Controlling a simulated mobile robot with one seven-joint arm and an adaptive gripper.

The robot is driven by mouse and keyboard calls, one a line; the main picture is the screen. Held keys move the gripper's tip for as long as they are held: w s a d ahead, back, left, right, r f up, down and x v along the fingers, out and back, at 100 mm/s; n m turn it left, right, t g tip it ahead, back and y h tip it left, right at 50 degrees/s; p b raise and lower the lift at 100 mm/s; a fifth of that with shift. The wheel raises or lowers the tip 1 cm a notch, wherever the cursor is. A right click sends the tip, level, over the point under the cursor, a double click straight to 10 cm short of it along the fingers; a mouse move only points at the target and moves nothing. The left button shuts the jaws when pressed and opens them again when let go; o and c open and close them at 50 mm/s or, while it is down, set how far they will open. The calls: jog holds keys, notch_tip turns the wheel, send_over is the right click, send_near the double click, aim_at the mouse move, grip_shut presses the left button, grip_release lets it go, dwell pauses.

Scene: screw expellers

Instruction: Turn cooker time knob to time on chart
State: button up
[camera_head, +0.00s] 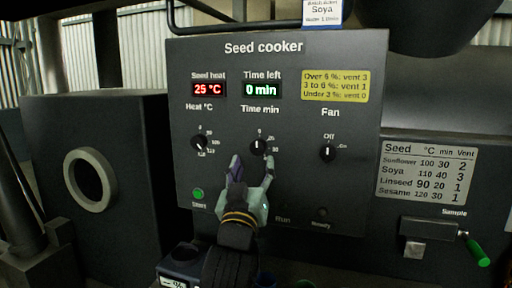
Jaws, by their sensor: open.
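The time knob (258,147) is a small black knob with a white mark under the "Time min" label, on the dark Seed cooker panel (350,90). Its mark looks roughly upright; the exact setting is too small to read. My gripper (252,167) is open just below the time knob, fingers pointing up at it; contact cannot be told. The "Time left" display (262,90) reads 0 min. The seed chart (427,172) at the right lists Sunflower 30, Soya 40, Linseed 20 and Sesame 30 min. A batch card (321,12) at the top reads Soya.
The heat knob (199,143) is left of the time knob and the fan knob (327,152) is right. A green button (198,193) sits lower left. A green-handled sample lever (474,248) juts out at lower right. The seed heat display (208,89) reads 25 °C.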

aim_at(257, 149)
jog(key=p+x, duration=0.1)
jog(key=x, duration=0.4)
jog(key=shift+w+r, duration=0.15)
jog(key=shift+c, duration=0.5)
jog(key=c, duration=1.1)
